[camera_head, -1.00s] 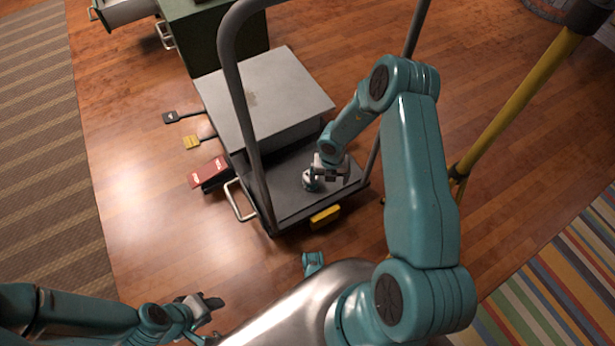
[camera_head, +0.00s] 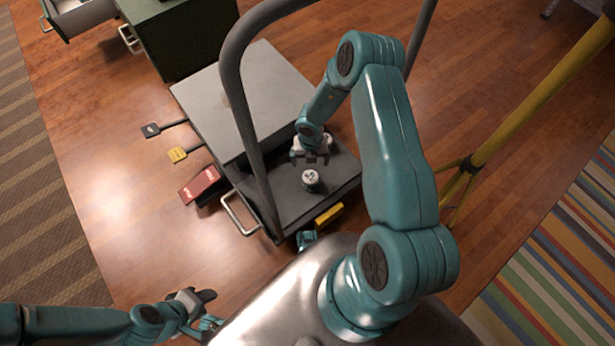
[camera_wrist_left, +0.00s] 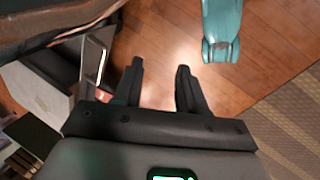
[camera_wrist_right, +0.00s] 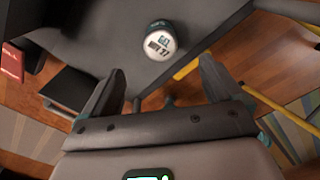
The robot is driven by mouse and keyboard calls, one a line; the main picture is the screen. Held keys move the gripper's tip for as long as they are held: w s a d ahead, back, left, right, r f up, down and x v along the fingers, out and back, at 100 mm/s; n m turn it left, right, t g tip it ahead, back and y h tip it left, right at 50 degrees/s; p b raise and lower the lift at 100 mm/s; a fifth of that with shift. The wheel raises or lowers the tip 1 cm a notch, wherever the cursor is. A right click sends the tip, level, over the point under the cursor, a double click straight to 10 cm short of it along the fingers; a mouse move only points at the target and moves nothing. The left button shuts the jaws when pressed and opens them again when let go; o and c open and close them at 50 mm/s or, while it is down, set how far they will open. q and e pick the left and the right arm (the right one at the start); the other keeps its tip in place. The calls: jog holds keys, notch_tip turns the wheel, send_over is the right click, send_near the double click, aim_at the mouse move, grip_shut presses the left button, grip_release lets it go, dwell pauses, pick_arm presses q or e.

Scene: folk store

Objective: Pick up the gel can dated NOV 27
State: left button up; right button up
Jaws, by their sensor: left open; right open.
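The gel can (camera_head: 310,180) is a small white can with a dark lid, standing on the dark lower deck of a cart. In the right wrist view the can (camera_wrist_right: 160,42) shows a label reading GEL and NOV 27. My right gripper (camera_head: 311,158) is open and empty, just beyond the can in the head view. In the right wrist view the can lies ahead of the open fingers (camera_wrist_right: 160,72), roughly centred between them and not gripped. My left gripper (camera_head: 200,302) is open and empty, low at the left, well away from the cart; its fingers (camera_wrist_left: 160,68) point at bare floor.
The cart's deck (camera_head: 290,208) has a tall grey tube handle (camera_head: 240,90) and a large grey block (camera_head: 245,95). A red box (camera_head: 200,185) sits at its left side. A yellow pole (camera_head: 530,105) stands to the right. Wooden floor is clear at the left.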

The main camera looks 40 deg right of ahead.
jog(key=f+b, duration=0.1)
jog(key=f, duration=0.3)
jog(key=f+b, duration=0.2)
jog(key=f, duration=0.3)
jog(key=shift+s, duration=0.2)
jog(key=f+b, duration=0.2)
jog(key=f, duration=0.1)
jog(key=f+b, duration=0.1)
jog(key=shift+a+f, duration=0.25)
jog(key=shift+f, duration=0.3)
pick_arm(q)
notch_tip(320, 180, down, 6)
jog(key=w+a, duration=0.1)
jog(key=shift+w+f+n+t, duration=0.2)
jog(key=shift+n+t, duration=0.1)
pick_arm(e)
jog(key=shift+r, duration=0.15)
pick_arm(q)
jog(key=shift+a, duration=0.1)
pick_arm(e)
jog(key=c, duration=1.2)
